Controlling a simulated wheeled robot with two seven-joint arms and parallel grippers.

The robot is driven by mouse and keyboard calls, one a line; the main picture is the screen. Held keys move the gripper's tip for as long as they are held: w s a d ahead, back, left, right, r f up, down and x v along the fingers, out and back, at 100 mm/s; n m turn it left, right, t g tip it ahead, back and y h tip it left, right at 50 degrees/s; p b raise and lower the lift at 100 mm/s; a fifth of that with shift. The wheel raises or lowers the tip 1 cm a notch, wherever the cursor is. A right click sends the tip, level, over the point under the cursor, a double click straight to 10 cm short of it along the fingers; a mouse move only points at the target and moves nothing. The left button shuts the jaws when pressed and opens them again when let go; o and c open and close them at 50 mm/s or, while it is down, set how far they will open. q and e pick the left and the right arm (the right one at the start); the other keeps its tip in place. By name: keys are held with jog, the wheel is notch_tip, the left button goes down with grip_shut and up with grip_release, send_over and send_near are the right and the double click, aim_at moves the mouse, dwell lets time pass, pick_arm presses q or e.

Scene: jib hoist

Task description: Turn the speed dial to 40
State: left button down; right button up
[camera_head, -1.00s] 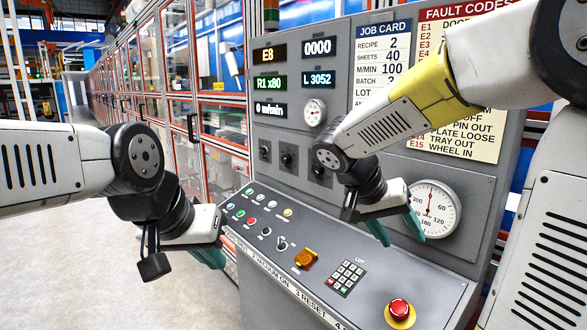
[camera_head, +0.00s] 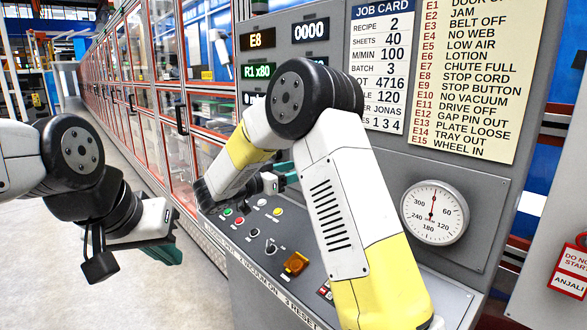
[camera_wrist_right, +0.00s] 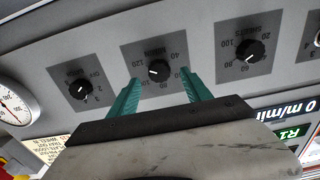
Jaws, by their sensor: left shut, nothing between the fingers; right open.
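The middle dial (camera_wrist_right: 158,70), a black knob on a dark square plate, shows upside down in the right wrist view. The numbers 40, 80 and 120 seem to stand around it; its word label is too blurred to read surely. A white mark is on the knob's lower left. My right gripper (camera_wrist_right: 160,78) is open, its teal fingertips on either side of this knob; contact cannot be told. In the head view my right arm hides the dials. My left gripper (camera_head: 165,250) is shut and empty, left of the console.
Two other dials, left (camera_wrist_right: 78,90) and right (camera_wrist_right: 250,50), flank the middle one. A gauge (camera_head: 434,212) is on the panel. Buttons and an orange switch (camera_head: 296,263) are on the sloping console. The job card (camera_head: 381,70) reads M/MIN 100.

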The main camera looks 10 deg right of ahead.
jog(key=shift+x, duration=1.6)
grip_shut()
jog(key=shift+n, duration=0.3)
